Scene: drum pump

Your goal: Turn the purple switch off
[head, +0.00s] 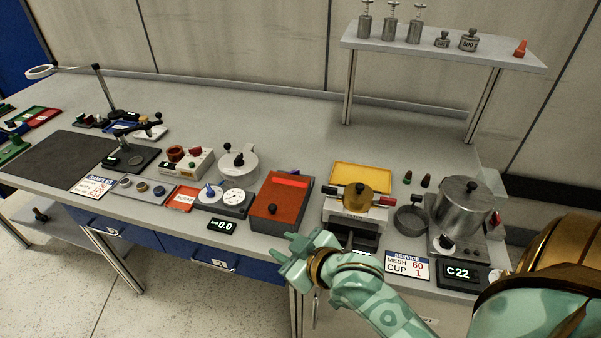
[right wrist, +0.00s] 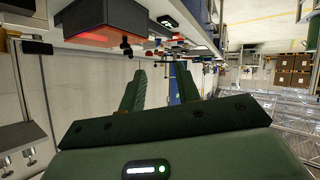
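My left gripper is not in view.
A small display (head: 221,225) lies in front of the dial unit. A white lidded pot (head: 238,162) stands behind it. A steel canister (head: 466,205) and a yellow-topped device (head: 355,205) stand to the right. The bench's back middle is clear.

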